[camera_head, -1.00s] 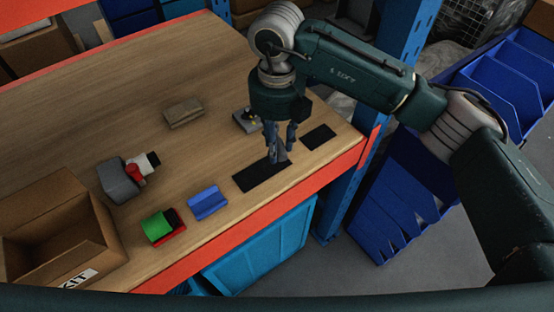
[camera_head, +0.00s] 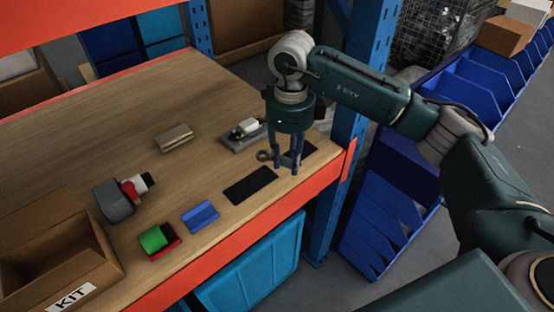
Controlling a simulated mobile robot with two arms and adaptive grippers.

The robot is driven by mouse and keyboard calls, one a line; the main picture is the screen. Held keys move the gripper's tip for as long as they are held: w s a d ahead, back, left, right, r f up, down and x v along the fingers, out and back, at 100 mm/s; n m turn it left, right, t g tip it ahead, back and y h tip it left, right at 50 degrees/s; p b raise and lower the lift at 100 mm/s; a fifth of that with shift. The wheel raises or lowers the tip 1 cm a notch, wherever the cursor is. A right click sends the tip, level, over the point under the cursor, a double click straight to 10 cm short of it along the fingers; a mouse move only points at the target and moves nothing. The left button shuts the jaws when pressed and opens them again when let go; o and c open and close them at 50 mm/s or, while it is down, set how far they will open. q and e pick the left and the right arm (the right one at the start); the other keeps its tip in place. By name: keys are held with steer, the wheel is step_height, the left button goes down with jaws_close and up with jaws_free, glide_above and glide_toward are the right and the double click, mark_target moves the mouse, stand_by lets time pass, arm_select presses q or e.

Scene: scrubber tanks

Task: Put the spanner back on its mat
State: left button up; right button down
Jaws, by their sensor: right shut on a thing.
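My right gripper (camera_head: 285,167) is shut on the grey spanner (camera_head: 265,155). The spanner's ring end sticks out to the left of the fingers; the rest is partly hidden by them. The gripper points down near the table's front right edge. A longer black mat (camera_head: 250,186) lies bare just left of and in front of it. A smaller black mat (camera_head: 303,149) lies behind and to the right, partly covered by the fingers. I cannot tell whether the spanner touches the table. My left gripper is not in view.
On the wooden table (camera_head: 110,140) are a grey device with a red part (camera_head: 115,200), a brown block (camera_head: 174,138), a blue block (camera_head: 201,215), a green and red item (camera_head: 158,240) and a grey-white fixture (camera_head: 243,135). A KIT carton (camera_head: 60,265) stands front left.

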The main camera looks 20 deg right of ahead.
mark_target(288, 169)
step_height(288, 169, down, 3)
steer(key=shift+r+b, duration=0.1)
steer(key=shift+b, duration=0.55)
step_height(288, 169, down, 3)
steer(key=shift+f+b, duration=0.2)
steer(key=shift+b, duration=0.6)
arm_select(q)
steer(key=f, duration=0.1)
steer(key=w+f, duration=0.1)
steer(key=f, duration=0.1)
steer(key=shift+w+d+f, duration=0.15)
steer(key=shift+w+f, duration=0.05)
arm_select(e)
steer(key=shift+f, duration=0.2)
arm_select(q)
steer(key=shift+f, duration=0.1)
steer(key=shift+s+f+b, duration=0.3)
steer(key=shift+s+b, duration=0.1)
steer(key=shift+b, duration=0.1)
arm_select(e)
steer(key=shift+f, duration=0.4)
